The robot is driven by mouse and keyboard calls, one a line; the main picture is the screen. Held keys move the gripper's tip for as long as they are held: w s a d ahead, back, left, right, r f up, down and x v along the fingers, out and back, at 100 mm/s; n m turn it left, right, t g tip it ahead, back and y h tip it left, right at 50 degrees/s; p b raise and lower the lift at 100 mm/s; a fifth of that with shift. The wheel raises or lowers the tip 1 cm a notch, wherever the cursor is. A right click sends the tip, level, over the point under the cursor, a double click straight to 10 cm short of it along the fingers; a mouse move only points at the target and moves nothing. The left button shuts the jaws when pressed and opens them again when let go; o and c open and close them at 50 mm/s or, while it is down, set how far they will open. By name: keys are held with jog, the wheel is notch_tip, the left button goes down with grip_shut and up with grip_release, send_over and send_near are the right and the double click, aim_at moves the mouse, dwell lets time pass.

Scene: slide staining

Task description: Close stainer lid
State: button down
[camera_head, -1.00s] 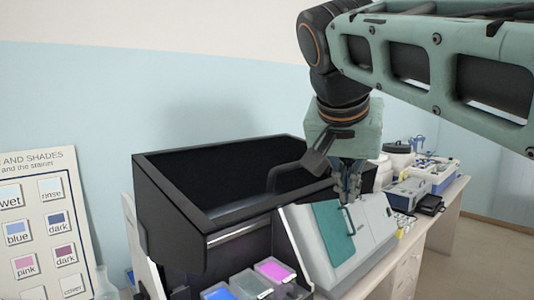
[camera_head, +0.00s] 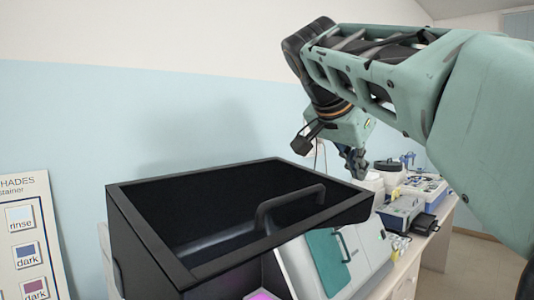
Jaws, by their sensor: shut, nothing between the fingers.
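The stainer's black lid (camera_head: 118,205) stands raised as a deep, dark, framed hood across the middle of the head view. A dark curved bar handle (camera_head: 290,204) shows at its right side. A bit of a pink dye tray (camera_head: 262,295) shows below the lid's front edge at the bottom of the picture; the rest of the stainer below is out of view. My gripper (camera_head: 358,167) is shut and empty. It points down above and behind the lid's right back corner, seemingly apart from the lid and the handle.
A board with shade labels (camera_head: 30,240) stands at the left.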

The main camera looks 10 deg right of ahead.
aim_at(359, 201)
jog(key=f, duration=0.1)
jog(key=w+f+b, duration=0.1)
jog(key=f+b, duration=0.1)
jog(key=f, duration=0.1)
jog(key=shift+w+d+f, duration=0.1)
jog(key=shift+w+d, duration=0.05)
jog(key=shift+d, duration=0.2)
jog(key=shift+f+b, duration=0.35)
jog(key=shift+f, duration=0.2)
